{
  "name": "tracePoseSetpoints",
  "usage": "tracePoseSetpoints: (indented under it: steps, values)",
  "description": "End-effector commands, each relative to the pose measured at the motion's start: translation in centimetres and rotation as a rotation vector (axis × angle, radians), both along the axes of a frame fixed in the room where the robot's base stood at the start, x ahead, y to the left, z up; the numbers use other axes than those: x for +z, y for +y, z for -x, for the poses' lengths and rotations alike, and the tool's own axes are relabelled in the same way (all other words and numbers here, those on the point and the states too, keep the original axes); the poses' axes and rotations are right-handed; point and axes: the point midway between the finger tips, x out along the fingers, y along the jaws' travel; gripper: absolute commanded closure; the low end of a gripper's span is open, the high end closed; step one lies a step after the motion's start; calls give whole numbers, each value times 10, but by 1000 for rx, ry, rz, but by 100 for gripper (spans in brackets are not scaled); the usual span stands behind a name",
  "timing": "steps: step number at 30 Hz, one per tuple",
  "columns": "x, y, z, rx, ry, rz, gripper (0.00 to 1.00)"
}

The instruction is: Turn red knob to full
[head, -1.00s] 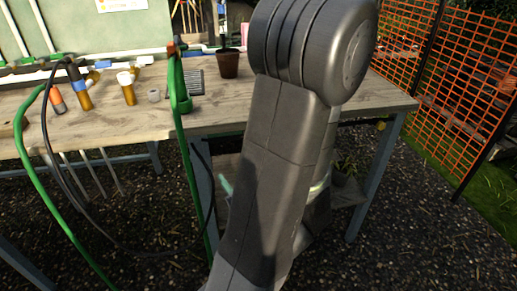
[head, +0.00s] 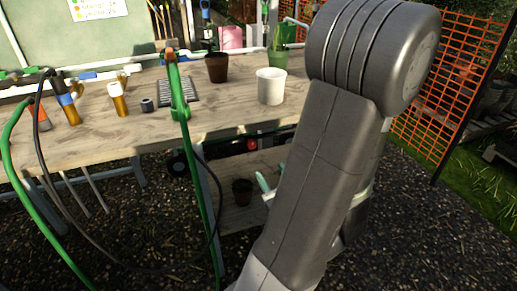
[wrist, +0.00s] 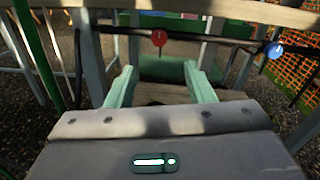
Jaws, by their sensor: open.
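A red knob (wrist: 159,38) sits on a dark pipe below the tabletop edge, near the upper middle of the wrist view. It also shows in the head view (head: 252,144), small, under the table. My gripper (wrist: 161,75) has its two pale green fingers spread apart with nothing between them. In the wrist view the knob appears above and between the fingertips, and the fingers do not appear to touch it. In the head view one fingertip shows at the left of my arm, below the knob; the rest of the gripper is hidden behind my arm.
A blue knob (wrist: 275,50) is on the same pipe, to the right. The wooden table (head: 217,117) carries a white pot (head: 270,86), a brown pot (head: 216,68) and brass fittings. A green hose (head: 180,105) hangs over its front edge. A lower shelf holds a small pot (head: 242,190).

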Motion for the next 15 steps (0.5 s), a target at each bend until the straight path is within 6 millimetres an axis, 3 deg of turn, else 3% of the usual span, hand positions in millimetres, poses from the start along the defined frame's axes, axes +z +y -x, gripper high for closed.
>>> tracePoseSetpoints:
  steps: [15]
  values:
    - [-1,25,-62,6,1,0,52]
